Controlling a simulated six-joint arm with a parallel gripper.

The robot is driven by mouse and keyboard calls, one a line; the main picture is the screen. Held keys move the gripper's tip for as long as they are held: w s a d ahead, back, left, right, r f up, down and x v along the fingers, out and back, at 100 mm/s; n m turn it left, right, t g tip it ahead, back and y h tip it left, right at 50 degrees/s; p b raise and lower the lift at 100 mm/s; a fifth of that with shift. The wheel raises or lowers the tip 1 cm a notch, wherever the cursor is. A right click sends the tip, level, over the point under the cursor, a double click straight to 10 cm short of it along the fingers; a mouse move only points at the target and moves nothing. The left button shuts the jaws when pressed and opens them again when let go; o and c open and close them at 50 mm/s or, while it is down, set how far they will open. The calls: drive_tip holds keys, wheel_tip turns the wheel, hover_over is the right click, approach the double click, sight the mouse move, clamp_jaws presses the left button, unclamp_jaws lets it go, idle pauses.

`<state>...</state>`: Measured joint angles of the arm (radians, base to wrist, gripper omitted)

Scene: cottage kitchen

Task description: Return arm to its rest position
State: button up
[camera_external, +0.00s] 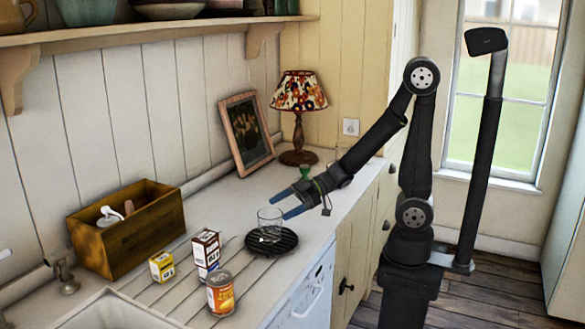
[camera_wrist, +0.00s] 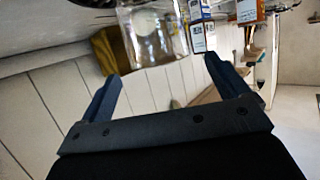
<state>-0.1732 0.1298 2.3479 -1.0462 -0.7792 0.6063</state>
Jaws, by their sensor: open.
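My gripper (camera_external: 279,206) is open, with its two blue fingers reaching over the counter from the right. A clear drinking glass (camera_external: 270,222) stands upright on a round black ribbed trivet (camera_external: 288,244), just in front of the fingertips. In the wrist view the fingers of my gripper (camera_wrist: 163,70) are spread apart with nothing held between them. The glass (camera_wrist: 152,32) shows beyond the tips there, in a tilted, upside-down view. Whether a finger touches the glass is hard to tell.
On the counter (camera_external: 190,308) stand a wooden box (camera_external: 130,238), a yellow carton (camera_external: 162,266), a brown-white carton (camera_external: 206,252) and a can (camera_external: 220,293). A lamp (camera_external: 299,100) and picture frame (camera_external: 246,133) stand behind. A small green-topped object (camera_external: 305,173) is near my wrist.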

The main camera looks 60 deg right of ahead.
drive_tip(key=v, duration=0.7)
drive_tip(key=x, duration=1.2)
drive_tip(key=shift+f, duration=0.1)
drive_tip(key=d+r, duration=1.1)
drive_tip(key=w+d+m+t+h, duration=0.1)
drive_tip(key=w+d+m+h, duration=0.1)
drive_tip(key=d, duration=0.4)
drive_tip(key=w+d+r+m+t+h, duration=0.1)
drive_tip(key=w+d+m+t+h, duration=0.1)
drive_tip(key=d, duration=0.5)
drive_tip(key=shift+d+m+t+h, duration=0.2)
drive_tip(key=shift+m+t+h, duration=0.1)
drive_tip(key=shift+m, duration=0.1)
drive_tip(key=shift+r, duration=0.15)
